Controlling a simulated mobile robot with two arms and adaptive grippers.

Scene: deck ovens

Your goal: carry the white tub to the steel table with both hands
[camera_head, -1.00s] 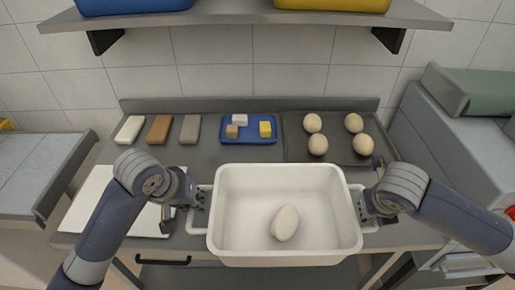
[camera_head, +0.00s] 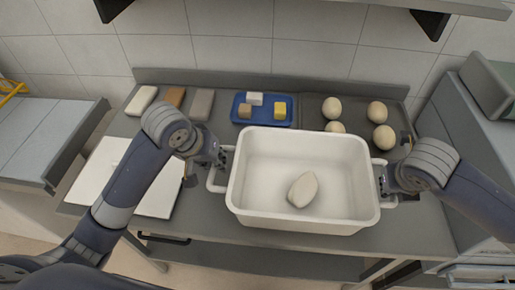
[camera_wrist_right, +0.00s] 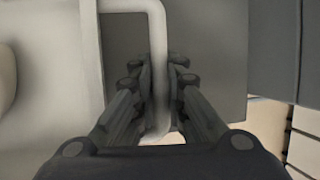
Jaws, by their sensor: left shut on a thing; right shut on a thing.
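The white tub (camera_head: 300,217) is in front of me in the head view, level, with one pale oval dough piece (camera_head: 303,189) inside. My left gripper (camera_head: 217,165) is shut on the tub's left handle. My right gripper (camera_head: 386,183) is shut on the tub's right handle. In the right wrist view the white handle (camera_wrist_right: 158,60) runs between the fingers of the right gripper (camera_wrist_right: 157,90). The tub is over the grey worktop (camera_head: 215,215) and overlaps its front edge in the picture. I cannot tell whether its bottom touches the worktop.
Behind the tub are a blue tray (camera_head: 240,117) with small blocks and a dark tray (camera_head: 350,110) with several dough balls. Three bars (camera_head: 172,99) and a white board (camera_head: 100,172) lie at the left. Grey machines (camera_head: 50,140) flank both sides. A shelf (camera_head: 400,5) hangs above.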

